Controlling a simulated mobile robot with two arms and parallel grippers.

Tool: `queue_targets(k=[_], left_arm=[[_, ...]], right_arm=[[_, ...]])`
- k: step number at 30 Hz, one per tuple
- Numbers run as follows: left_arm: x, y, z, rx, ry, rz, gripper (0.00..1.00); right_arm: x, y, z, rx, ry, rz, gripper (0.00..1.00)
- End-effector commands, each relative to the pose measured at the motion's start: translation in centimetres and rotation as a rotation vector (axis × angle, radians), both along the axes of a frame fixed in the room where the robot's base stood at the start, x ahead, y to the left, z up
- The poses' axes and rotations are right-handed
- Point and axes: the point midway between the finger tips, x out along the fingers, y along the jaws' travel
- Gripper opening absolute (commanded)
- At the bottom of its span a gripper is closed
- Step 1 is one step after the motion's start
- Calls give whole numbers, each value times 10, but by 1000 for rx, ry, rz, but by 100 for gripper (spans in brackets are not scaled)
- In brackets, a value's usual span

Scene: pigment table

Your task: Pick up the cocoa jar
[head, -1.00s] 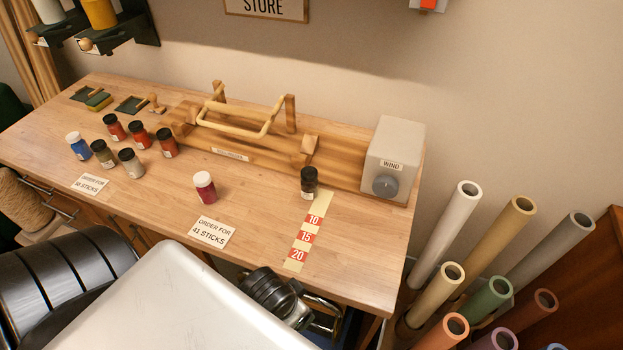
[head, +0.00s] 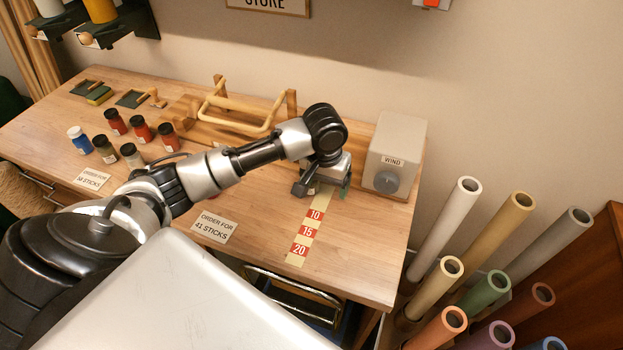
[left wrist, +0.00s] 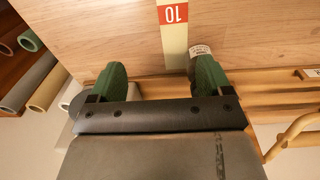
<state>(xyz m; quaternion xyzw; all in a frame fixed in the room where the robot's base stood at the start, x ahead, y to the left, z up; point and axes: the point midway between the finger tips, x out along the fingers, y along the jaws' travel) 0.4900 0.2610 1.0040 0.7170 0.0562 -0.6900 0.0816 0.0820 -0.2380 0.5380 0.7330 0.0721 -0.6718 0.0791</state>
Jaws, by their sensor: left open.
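My left gripper (head: 322,186) is open over the top end of the numbered strip. In the left wrist view its green fingers (left wrist: 161,70) are spread wide. A dark jar with a pale label (left wrist: 200,50) is at the right finger in that view, partly hidden by it. I cannot tell whether they touch. In the head view my gripper hides most of this jar. Its label is too small to read, so I cannot confirm that it is the cocoa jar. My right gripper is not in view.
The numbered strip (head: 308,228) runs towards the table's front edge. The grey WIND box (head: 400,145) stands right of my gripper, and the wooden rack (head: 205,112) is behind my arm. Several jars, including a blue one (head: 79,141), stand at left. Upright tubes (head: 490,290) are at lower right.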

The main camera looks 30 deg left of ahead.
Motion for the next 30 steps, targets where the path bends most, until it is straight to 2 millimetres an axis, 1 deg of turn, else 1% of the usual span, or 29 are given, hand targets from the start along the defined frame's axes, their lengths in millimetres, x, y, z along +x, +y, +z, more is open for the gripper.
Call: queue_targets(k=[1, 3, 6, 9, 11, 18, 23, 26, 30], left_arm=[[13, 19, 15, 18, 7, 70, 79], [23, 38, 31, 26, 25, 154, 79], [32, 58, 48, 28, 40, 247, 79], [36, 68, 55, 27, 51, 298, 79], [37, 70, 51, 27, 54, 309, 79], [37, 69, 15, 26, 54, 311, 79], [37, 69, 3, 25, 51, 308, 79], [38, 67, -6, 26, 53, 308, 79], [40, 65, -28, 27, 53, 308, 79]], right_arm=[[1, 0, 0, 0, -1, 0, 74], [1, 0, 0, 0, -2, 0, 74], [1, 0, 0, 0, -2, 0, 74], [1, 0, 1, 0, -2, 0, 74], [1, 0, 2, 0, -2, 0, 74], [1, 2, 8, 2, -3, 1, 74], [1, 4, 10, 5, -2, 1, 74], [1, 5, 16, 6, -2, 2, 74], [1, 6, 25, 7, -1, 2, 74]])
